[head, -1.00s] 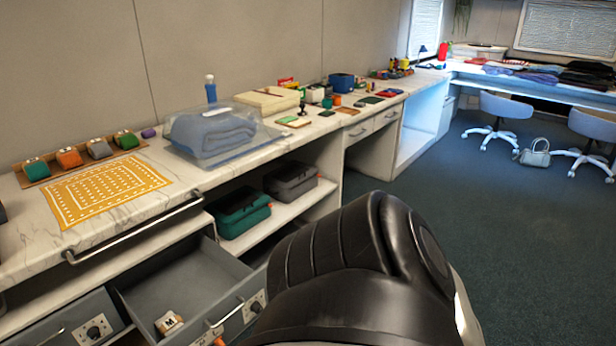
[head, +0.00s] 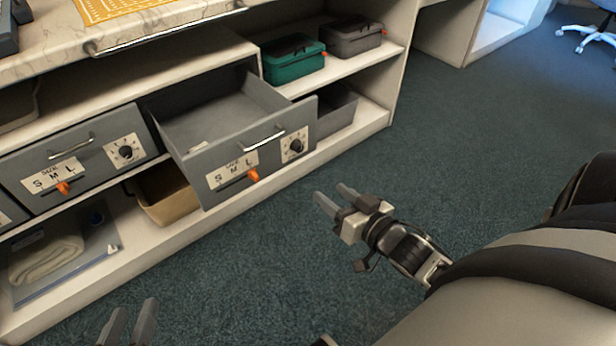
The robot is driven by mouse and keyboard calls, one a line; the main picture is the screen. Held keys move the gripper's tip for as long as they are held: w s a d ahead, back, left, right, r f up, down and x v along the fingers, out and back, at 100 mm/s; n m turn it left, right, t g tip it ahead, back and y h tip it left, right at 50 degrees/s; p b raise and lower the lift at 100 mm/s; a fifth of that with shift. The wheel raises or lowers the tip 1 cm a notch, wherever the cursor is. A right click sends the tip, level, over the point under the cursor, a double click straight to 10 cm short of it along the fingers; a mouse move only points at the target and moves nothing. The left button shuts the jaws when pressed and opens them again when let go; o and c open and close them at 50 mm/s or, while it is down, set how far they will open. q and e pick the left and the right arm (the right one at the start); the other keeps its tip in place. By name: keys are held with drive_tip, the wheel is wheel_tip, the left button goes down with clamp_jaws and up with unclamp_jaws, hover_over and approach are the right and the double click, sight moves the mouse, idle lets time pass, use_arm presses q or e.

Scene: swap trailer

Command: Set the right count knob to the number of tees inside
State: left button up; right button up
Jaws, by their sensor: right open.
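The right drawer (head: 225,165) is pulled open. Its front carries a black count knob (head: 295,147) on a white dial plate, whose setting is too small to read, and an orange size slider (head: 253,175) beside the letters S, M, L. Inside, only a small pale item (head: 198,147) shows near the front wall; I cannot tell whether it is a tee. The closed left drawer has its own knob (head: 125,152). My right gripper (head: 330,192) is open and empty above the floor, right of and below the right knob. My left gripper (head: 133,308) is open at the bottom edge, apart from the drawers.
A teal case (head: 293,62) and a grey case (head: 350,38) sit on the shelf behind the open drawer. A tan bin (head: 168,195) and a bagged white cloth (head: 45,260) lie on the lower shelf. The carpet in front is clear.

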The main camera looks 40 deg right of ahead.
drive_tip(key=w+d+f+t+b, duration=0.2)
drive_tip(key=d+f+b, duration=0.2)
drive_tip(key=d, duration=0.1)
drive_tip(key=m+b, duration=0.1)
drive_tip(key=b, duration=0.4)
approach(301, 150)
drive_tip(key=w, duration=0.7)
drive_tip(key=shift+w+a, duration=0.1)
use_arm(q)
drive_tip(key=shift+w+d+f+n+t+h, duration=0.1)
drive_tip(key=shift+d+f+n+t+h, duration=0.2)
drive_tip(key=shift+d+t+h, duration=0.35)
drive_tip(key=shift+d+f+n+t+h, duration=0.2)
drive_tip(key=shift+d+n+t+h, duration=0.25)
drive_tip(key=shift+d+h, duration=0.35)
use_arm(e)
drive_tip(key=shift+w+r, duration=0.1)
drive_tip(key=shift+w, duration=0.55)
use_arm(q)
drive_tip(key=shift+a, duration=0.1)
use_arm(e)
drive_tip(key=c, duration=1)
